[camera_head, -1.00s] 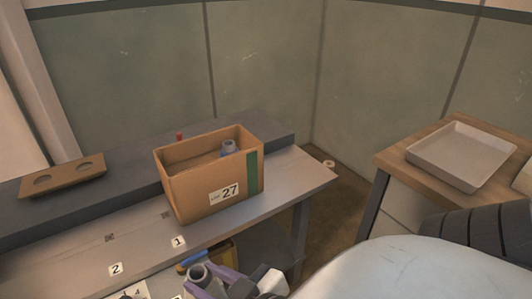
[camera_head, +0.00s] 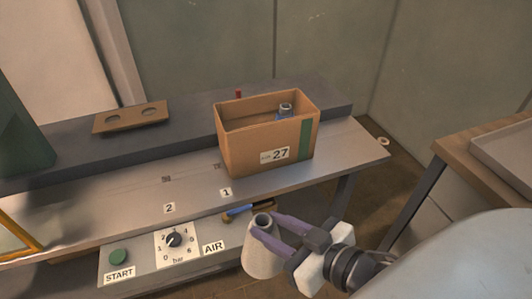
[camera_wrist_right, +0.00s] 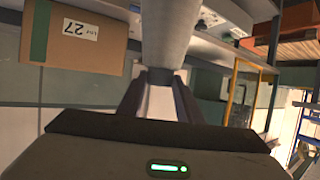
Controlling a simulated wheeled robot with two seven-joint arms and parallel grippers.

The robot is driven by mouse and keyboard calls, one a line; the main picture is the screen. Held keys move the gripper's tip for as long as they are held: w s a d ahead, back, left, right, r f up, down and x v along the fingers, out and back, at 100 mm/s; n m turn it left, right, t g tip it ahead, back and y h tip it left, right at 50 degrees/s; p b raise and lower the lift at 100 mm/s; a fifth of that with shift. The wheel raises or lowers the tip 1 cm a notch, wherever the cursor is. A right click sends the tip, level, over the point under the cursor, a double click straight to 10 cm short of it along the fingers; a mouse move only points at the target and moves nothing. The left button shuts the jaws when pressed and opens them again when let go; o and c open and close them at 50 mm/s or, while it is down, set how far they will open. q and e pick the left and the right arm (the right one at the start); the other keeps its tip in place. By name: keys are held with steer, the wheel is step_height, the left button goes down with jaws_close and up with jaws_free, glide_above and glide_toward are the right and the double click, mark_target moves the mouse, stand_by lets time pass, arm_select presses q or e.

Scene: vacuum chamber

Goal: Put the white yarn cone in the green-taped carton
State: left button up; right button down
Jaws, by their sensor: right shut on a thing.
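The white yarn cone (camera_head: 262,250) is held upright by my right gripper (camera_head: 272,232), whose purple fingers are shut around its upper part. It is in front of the bench, lower and nearer than the carton. In the right wrist view the cone (camera_wrist_right: 167,35) stands between the fingers (camera_wrist_right: 160,88). The green-taped carton (camera_head: 245,150) stands open on the bench, with a green strip on its right side and a label "27". A blue and grey object (camera_head: 286,110) shows inside it. The carton also shows in the right wrist view (camera_wrist_right: 95,58). My left gripper is not in view.
The bench (camera_head: 110,215) carries a brown block with two holes (camera_head: 130,117) on its back ledge. A front panel has a green START button (camera_head: 118,257) and a dial (camera_head: 174,240). A wooden-topped cabinet (camera_head: 470,150) with a tray stands at the right.

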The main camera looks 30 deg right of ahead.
steer(key=shift+s+d+f+n+g+y, duration=0.1)
steer(key=shift+n+g+y, duration=0.05)
steer(key=shift+n+y, duration=0.35)
steer(key=shift+s+d+f+n+g+y, duration=0.1)
steer(key=shift+n+g+y, duration=0.05)
steer(key=shift+n+y, duration=0.3)
